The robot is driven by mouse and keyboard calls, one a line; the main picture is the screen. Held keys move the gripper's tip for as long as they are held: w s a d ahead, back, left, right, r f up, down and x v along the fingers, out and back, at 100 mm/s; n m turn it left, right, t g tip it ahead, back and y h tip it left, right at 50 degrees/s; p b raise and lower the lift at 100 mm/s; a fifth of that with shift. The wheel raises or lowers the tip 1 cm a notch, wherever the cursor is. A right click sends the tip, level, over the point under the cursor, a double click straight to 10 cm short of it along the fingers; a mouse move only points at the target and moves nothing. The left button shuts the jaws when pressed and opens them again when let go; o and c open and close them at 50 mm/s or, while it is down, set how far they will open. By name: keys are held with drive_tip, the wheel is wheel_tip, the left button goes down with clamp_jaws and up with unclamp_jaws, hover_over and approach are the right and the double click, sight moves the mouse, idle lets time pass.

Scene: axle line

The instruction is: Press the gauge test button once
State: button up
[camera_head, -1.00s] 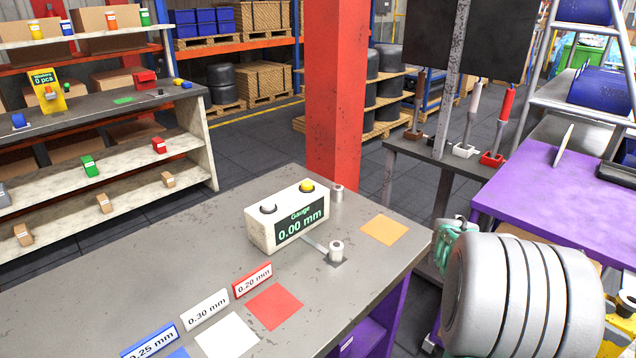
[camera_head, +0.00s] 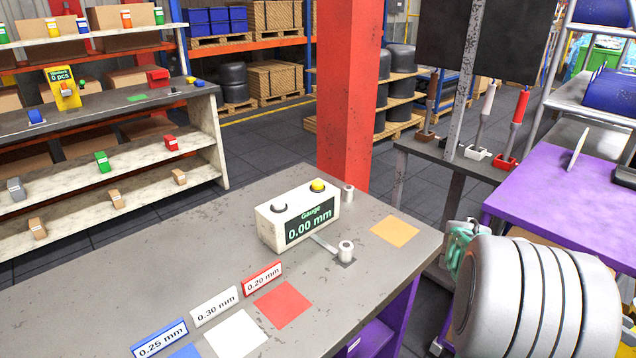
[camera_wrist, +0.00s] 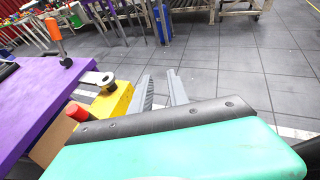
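The gauge (camera_head: 298,218) is a white box on the grey bench (camera_head: 130,285), with a dark display reading 0.00 mm. On its top are a yellow button (camera_head: 317,185) at the right and a pale grey button (camera_head: 279,206) at the left. No label tells which is the test button. Both stand clear, with nothing touching them. My gripper (camera_wrist: 162,84) shows in the wrist view with its two grey fingers apart and nothing between them. It points over open floor beside a purple table, away from the gauge, which is not in the wrist view.
Blue (camera_head: 160,339), white (camera_head: 215,306) and red (camera_head: 263,278) size signs stand along the bench with coloured squares. A metal post (camera_head: 346,251) stands before the gauge, and an orange square (camera_head: 394,231) lies right of it. A red pillar (camera_head: 345,100) rises behind the bench.

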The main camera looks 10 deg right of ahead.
clamp_jaws()
idle(1.1)
